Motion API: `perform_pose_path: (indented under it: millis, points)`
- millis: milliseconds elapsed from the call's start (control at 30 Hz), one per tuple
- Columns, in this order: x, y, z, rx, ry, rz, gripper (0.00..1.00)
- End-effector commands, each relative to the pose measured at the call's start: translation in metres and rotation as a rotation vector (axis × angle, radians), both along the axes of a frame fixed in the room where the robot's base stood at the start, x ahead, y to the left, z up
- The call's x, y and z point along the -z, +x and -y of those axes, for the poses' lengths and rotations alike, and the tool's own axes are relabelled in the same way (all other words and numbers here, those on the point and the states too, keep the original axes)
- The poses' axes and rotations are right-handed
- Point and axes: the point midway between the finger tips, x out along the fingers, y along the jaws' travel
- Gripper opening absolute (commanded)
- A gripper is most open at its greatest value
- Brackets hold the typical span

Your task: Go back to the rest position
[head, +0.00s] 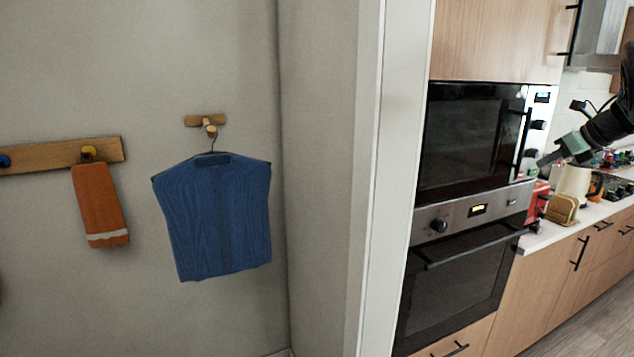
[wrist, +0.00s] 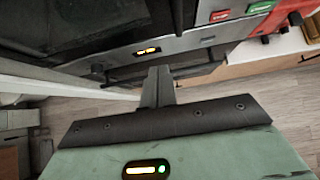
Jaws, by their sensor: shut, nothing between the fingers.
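My gripper (head: 545,159) shows at the right edge of the head view, on the end of my dark arm, in front of the counter area and right of the ovens. Its fingers are together and hold nothing. In the wrist view my gripper (wrist: 158,76) points toward the oven front, with its fingers shut side by side. I cannot tell how far the fingertips are from the oven.
Built-in ovens (head: 470,145) stand behind a white wall edge (head: 372,180). A blue vest (head: 215,217) and an orange towel (head: 99,203) hang on the left wall. A counter (head: 585,222) holds a kettle and several items. Wooden floor (head: 600,328) shows at lower right.

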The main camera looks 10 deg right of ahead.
Motion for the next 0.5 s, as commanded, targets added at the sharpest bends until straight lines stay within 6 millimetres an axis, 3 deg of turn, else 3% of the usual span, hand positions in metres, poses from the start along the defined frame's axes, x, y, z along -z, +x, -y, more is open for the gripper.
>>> perform_pose_path:
  millis: [267,500]
  points:
    - [-0.016,0.025,-0.026,0.153,0.149,0.108,0.00]
    - [-0.032,0.050,-0.060,0.386,0.404,0.223,0.00]
